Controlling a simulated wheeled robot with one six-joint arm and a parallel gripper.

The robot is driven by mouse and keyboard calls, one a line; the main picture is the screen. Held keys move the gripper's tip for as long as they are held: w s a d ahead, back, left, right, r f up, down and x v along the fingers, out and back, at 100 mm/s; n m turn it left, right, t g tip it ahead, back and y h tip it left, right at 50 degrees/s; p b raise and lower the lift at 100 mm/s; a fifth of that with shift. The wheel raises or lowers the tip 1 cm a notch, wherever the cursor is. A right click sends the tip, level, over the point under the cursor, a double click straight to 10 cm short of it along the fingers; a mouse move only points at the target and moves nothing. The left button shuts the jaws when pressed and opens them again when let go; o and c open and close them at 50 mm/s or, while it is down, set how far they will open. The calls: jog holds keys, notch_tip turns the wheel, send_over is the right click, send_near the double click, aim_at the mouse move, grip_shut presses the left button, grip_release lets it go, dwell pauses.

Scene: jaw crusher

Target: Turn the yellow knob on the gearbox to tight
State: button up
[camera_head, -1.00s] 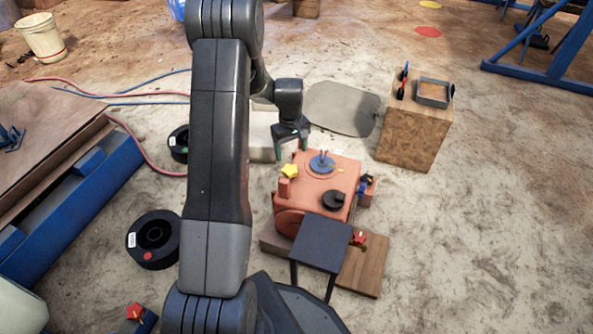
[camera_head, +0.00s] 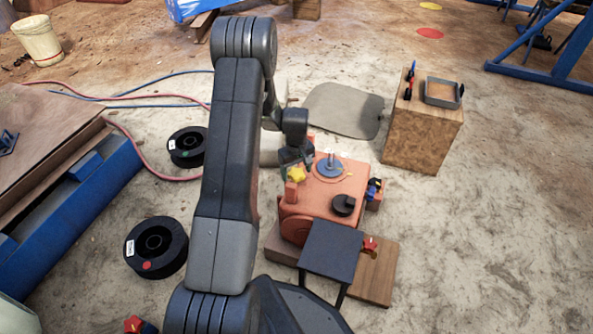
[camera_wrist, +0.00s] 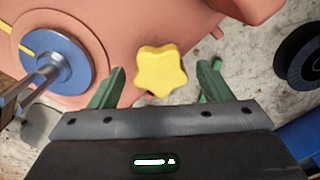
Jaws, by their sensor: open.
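In the wrist view the yellow knob (camera_wrist: 161,70) lies between and just beyond the tips of my gripper's green fingers (camera_wrist: 160,80). My gripper (camera_head: 296,165) is open and empty, close above the knob in the head view. I cannot tell whether a finger touches it. In the wrist view the gearbox (camera_wrist: 130,30) fills the upper left. A blue disc with a metal shaft (camera_wrist: 55,65) is left of the knob.
On the gearbox are a black round cap (camera_head: 343,205) and a blue disc with upright pins (camera_head: 329,167). A dark small table (camera_head: 331,250) stands in front. A wooden block (camera_head: 422,130) is at right. Black spools (camera_head: 156,246) lie left.

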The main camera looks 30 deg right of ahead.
jog(key=c, duration=1)
jog(key=shift+m, duration=0.4)
jog(key=m+p, duration=0.1)
jog(key=m, duration=1.2)
jog(key=shift+p, duration=0.4)
jog(key=shift+s+m, duration=0.1)
jog(key=shift+m, duration=2.4)
